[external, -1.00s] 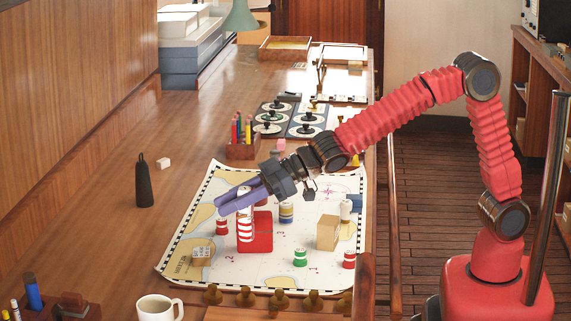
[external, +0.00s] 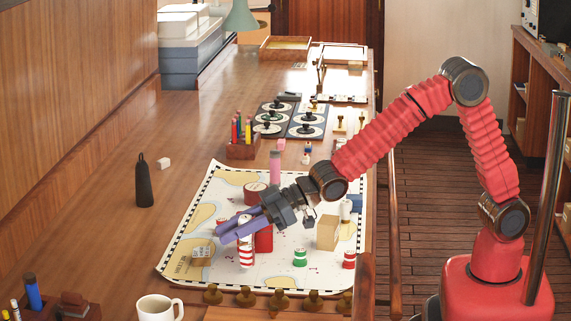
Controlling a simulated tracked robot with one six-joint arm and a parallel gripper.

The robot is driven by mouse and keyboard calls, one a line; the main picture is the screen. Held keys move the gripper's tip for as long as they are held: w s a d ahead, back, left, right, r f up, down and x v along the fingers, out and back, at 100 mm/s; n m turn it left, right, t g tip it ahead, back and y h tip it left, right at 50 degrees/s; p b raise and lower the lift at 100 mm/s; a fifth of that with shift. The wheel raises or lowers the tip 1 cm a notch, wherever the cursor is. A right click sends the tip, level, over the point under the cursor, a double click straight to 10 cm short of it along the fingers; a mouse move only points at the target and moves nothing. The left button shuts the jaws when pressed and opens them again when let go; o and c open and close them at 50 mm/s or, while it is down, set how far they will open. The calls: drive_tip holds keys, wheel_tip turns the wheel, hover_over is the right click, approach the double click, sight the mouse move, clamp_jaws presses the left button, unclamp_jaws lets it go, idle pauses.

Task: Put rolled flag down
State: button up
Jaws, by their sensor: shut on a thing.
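The rolled flag (external: 246,257), a red-and-white striped upright cylinder, is at the lower middle of the chart (external: 215,272). My gripper (external: 238,231) reaches in from the right, its purple fingers shut around the flag's upper part. The flag's lower part shows below the fingers, close in front of a red block (external: 264,240). I cannot tell whether its base touches the chart.
On the chart stand a tan box (external: 327,232), a green-and-white roll (external: 300,257), a red-and-white roll (external: 349,259), a dark red round piece (external: 255,193) and a pink cylinder (external: 275,167). Brass knobs (external: 245,297) line the front edge. A mug (external: 157,308) is at front left.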

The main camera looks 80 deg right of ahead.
drive_tip(key=shift+f, duration=0.85)
drive_tip(key=o, duration=1.1)
drive_tip(key=shift+f, duration=0.1)
drive_tip(key=shift+v, duration=6.05)
drive_tip(key=shift+d, duration=0.15)
